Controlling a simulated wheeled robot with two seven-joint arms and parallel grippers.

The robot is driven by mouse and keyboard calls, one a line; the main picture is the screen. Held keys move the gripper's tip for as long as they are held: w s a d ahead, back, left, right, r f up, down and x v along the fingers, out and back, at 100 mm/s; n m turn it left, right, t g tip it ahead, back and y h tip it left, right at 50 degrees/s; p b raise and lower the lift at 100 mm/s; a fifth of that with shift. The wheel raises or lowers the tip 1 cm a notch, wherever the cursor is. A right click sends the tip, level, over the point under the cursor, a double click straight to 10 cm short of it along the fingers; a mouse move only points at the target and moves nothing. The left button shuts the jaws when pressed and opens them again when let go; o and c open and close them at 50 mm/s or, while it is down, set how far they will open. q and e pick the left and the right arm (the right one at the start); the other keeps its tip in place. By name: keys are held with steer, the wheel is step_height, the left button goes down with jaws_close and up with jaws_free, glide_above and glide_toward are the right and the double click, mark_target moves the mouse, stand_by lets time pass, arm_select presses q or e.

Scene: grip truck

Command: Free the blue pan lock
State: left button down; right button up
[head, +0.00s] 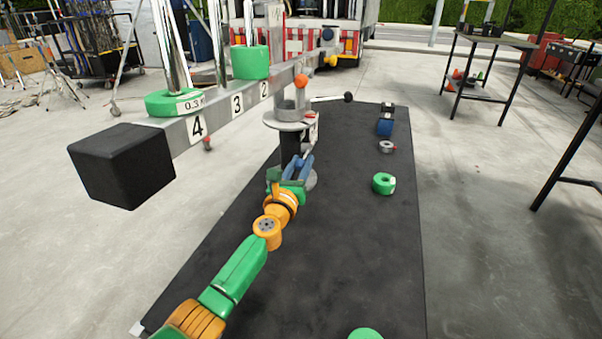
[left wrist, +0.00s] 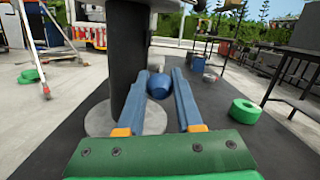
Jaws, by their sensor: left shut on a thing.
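The blue pan lock (left wrist: 158,85) is a round blue knob beside the dark upright column (left wrist: 128,60), seen in the left wrist view. My left gripper (head: 299,164) reaches in from the front and is shut on it, with one blue finger on each side near the tips (left wrist: 168,82). In the head view the fingers and the column crowd together, and I cannot make out the knob itself. The column stands on a round grey base (left wrist: 100,120) and carries a round grey plate (head: 288,121) and a long numbered beam (head: 218,118). My right gripper is not in view.
A black block (head: 120,166) hangs on the beam's near end, with green weights (head: 250,63) on the beam. A lever with a black ball (head: 348,97) sticks out right. On the dark mat (head: 350,240) lie a green ring (head: 384,184) and a grey ring (head: 387,147).

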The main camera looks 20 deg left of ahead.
arm_select(q)
steer(key=c, duration=0.6)
jaws_free()
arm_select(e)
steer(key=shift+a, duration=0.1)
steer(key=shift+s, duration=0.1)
arm_select(q)
steer(key=shift+s, duration=0.1)
steer(key=s+p, duration=0.2)
steer(key=shift+r+p, duration=0.1)
steer(key=shift+p, duration=0.2)
steer(key=s, duration=0.2)
steer(key=s+p, duration=0.1)
steer(key=s, duration=0.1)
steer(key=shift+f, duration=0.4)
steer(key=shift+s+f, duration=0.15)
steer(key=shift+s, duration=0.3)
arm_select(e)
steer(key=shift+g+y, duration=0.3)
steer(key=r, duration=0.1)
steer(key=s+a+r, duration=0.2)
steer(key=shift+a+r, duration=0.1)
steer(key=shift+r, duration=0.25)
